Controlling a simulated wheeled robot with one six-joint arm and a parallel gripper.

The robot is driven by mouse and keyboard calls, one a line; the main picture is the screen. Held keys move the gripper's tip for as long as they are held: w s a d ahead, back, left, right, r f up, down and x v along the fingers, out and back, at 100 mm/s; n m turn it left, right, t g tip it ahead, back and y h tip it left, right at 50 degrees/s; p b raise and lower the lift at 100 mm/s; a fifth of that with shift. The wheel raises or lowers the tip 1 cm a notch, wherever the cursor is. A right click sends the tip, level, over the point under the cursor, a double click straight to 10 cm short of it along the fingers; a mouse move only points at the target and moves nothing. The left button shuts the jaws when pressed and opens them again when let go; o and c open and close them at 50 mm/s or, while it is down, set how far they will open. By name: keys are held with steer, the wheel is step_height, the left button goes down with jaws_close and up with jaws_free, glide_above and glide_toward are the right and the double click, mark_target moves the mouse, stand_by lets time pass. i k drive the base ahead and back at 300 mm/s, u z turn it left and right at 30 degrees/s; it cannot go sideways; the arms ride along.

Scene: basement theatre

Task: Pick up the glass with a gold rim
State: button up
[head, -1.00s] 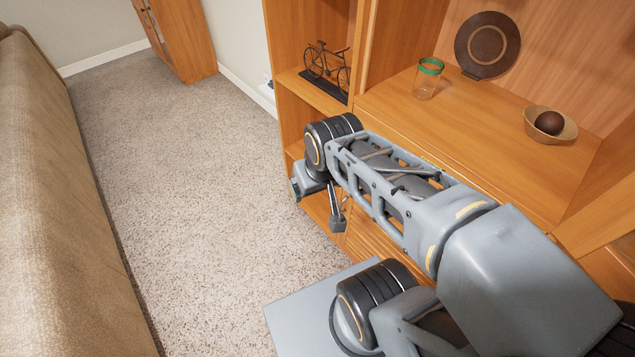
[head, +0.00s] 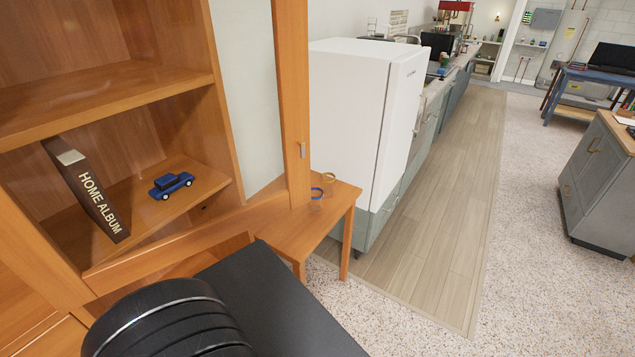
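A small clear glass with a gold rim (head: 328,178) stands on a low wooden side table (head: 305,232), close to the white cabinet. Its body is hard to make out; mostly the rim shows. A second glass with a blue rim (head: 317,193) stands just in front of it and a little to the left. My gripper is outside the picture; only a black rounded part of my own body shows at the bottom left.
A white fridge-like cabinet (head: 355,120) stands right behind the side table. The wooden wall unit (head: 300,110) at left holds a home album (head: 88,190) and a blue toy car (head: 171,185). Free floor (head: 430,220) lies to the right.

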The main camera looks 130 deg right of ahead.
mark_target(328, 185)
steer(key=u, duration=0.75)
steer(key=i, duration=0.75)
steer(key=z, duration=5.55)
steer(key=i, duration=0.5)
steer(key=z, duration=1.45)
steer(key=i, duration=1.2)
